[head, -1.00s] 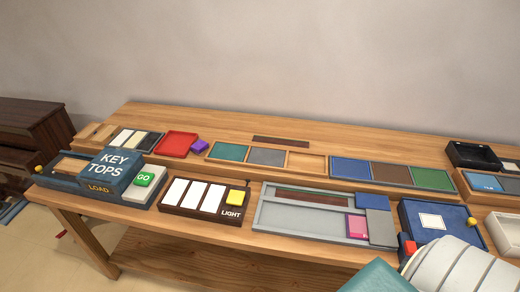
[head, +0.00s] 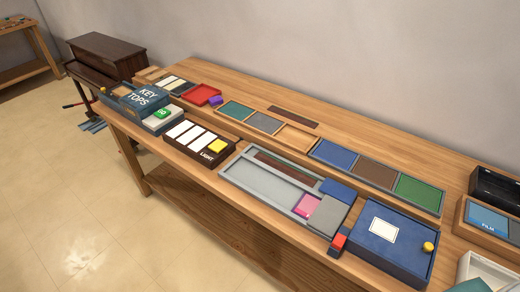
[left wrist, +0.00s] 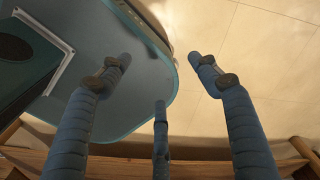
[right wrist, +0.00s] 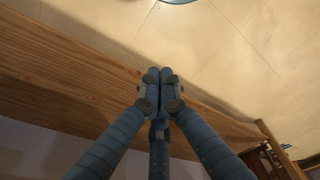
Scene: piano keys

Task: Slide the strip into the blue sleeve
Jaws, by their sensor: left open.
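In the head view a dark brown strip (head: 285,167) lies in the rear channel of a grey tray (head: 228,178) on the bench. A blue block, apparently the sleeve (head: 338,189), sits at that channel's right end; its opening is not visible. The strip appears outside it. A pink piece (head: 306,205) and a grey block (head: 328,216) are in front of the sleeve. My left gripper (left wrist: 160,65) is open and empty over the floor and a rounded blue-grey surface. My right gripper (right wrist: 160,75) is shut, with nothing seen between its fingertips. Neither gripper shows in the head view.
Left of the tray is the LIGHT box (head: 198,142); right is a blue box (head: 385,240) with a yellow knob, beside a red-and-blue piece (head: 338,241). Colored trays (head: 375,175) and another brown strip (head: 294,117) lie behind. Floor in front of the bench is clear.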

